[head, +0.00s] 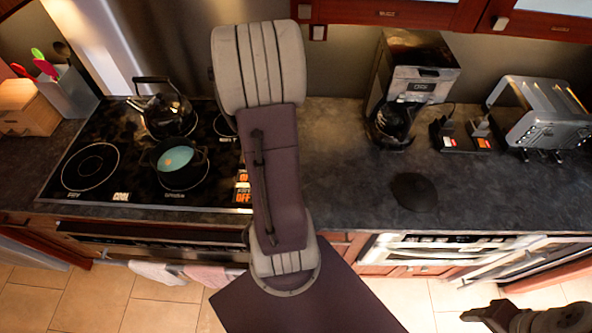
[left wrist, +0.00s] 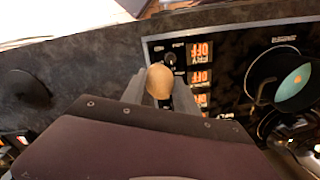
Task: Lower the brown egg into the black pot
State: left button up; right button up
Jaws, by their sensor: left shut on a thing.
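The brown egg (left wrist: 160,80) is held between the two grey fingers of my left gripper (left wrist: 160,92) in the left wrist view. In the head view my left arm hides the egg and these fingers. The black pot (head: 182,181) stands on the stovetop left of my arm, with something teal inside. In the left wrist view the pot (left wrist: 263,72) is at the right, apart from the egg. The egg is over the stove's control strip there. My right gripper (head: 490,314) is at the lower right of the head view, away from the counter; its opening is unclear.
A dark kettle (head: 168,112) stands behind the pot. The stovetop (head: 118,178) has a bare burner at left. Right of my arm are a coffee maker (head: 415,80), a toaster (head: 545,115) and a dark round thing (head: 414,192) on the counter.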

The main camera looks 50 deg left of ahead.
pick_arm(q)
jog(key=s+a+p, duration=0.2)
jog(key=s+a, duration=0.4)
jog(key=a, duration=0.4)
jog(key=s+a+f+p, duration=0.1)
jog(key=s+a+p, duration=0.1)
jog(key=s+a, duration=0.3)
jog(key=s+a+f+p, duration=0.1)
jog(key=s+a+p, duration=0.2)
jog(key=a, duration=1.1)
jog(key=shift+s+a, duration=0.35)
jog(key=shift+s, duration=1.45)
jog(key=shift+f, duration=0.15)
jog(key=shift+f+b, duration=3.2)
jog(key=shift+f, duration=0.9)
jog(key=shift+f+b, duration=1.6)
jog(key=shift+f, duration=0.2)
